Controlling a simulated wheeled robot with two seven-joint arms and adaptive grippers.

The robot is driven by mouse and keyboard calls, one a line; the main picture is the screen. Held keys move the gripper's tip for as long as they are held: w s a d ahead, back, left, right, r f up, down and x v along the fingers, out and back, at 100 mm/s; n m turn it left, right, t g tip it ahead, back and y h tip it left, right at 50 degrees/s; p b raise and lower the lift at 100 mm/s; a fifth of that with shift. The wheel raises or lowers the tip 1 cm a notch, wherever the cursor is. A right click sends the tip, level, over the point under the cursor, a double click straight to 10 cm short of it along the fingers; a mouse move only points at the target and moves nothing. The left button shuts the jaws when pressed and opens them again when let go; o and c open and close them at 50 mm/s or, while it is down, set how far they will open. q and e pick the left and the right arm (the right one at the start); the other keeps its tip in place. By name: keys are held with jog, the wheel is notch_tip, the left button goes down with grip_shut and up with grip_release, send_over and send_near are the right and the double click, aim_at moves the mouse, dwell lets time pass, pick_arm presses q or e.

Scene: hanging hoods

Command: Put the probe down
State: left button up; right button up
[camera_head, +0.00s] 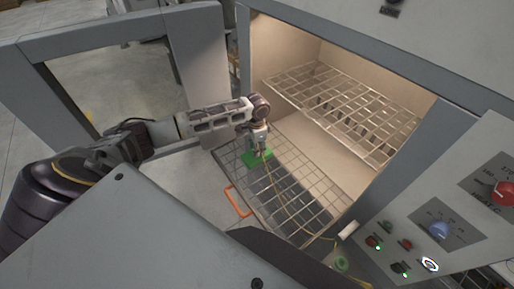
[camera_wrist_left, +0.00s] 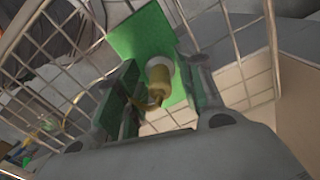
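The probe (camera_wrist_left: 160,82) is a small yellow-brass cylinder with a pale round base, and it stands over a green square plate (camera_wrist_left: 142,32). The green plate (camera_head: 256,159) lies on the lower wire rack in the head view. My left gripper (camera_head: 257,148) reaches down over the plate from the left. In the left wrist view its two fingers (camera_wrist_left: 163,75) are on either side of the probe, apart, with small gaps beside it. A thin yellowish cable (camera_head: 285,207) runs from the gripper area across the rack to the lower right. The probe is mostly hidden in the head view. My right gripper is out of view.
The lower wire rack (camera_head: 318,205) sticks out of an open chamber. An upper wire rack (camera_head: 345,105) sits inside above it. An open door frame (camera_head: 200,65) stands on the left. A control panel (camera_head: 450,215) with knobs is at the right. An orange handle (camera_head: 236,200) is at the rack's front.

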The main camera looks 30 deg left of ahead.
pick_arm(q)
jog(key=shift+r, duration=0.1)
notch_tip(320, 180, up, 12)
jog(key=b, duration=0.1)
dwell(0.7)
dwell(0.6)
jog(key=shift+s, duration=0.15)
